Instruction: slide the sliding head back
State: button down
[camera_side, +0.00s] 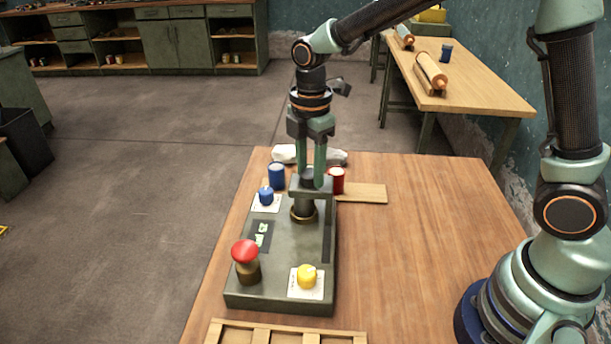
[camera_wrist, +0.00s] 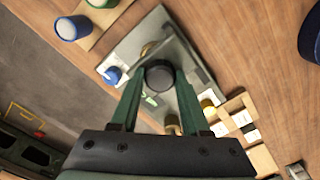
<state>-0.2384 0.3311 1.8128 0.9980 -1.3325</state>
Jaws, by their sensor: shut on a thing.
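The sliding head (camera_side: 311,194) is a grey-green block with a dark round knob on top, at the far end of a dark green control box (camera_side: 280,302). A metal column (camera_side: 304,211) stands below the head. My gripper (camera_side: 314,181) points straight down with its two green fingers on either side of the knob, shut on it. In the wrist view the dark knob (camera_wrist: 159,74) sits between the fingertips. The fingers hide part of the knob and head in the side view.
The box carries a red mushroom button (camera_side: 245,252), a yellow knob (camera_side: 306,277) and a blue knob (camera_side: 266,196). A blue cup (camera_side: 276,176) and a red cup (camera_side: 337,180) stand close behind. A wooden tray (camera_side: 285,334) lies in front.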

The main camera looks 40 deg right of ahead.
dwell(0.6)
jog(key=s+a, duration=0.6)
jog(key=shift+s+a, duration=0.2)
jog(key=shift+r, duration=0.1)
jog(key=shift+c, duration=1.8)
grip_release()
notch_tip(320, 180, up, 12)
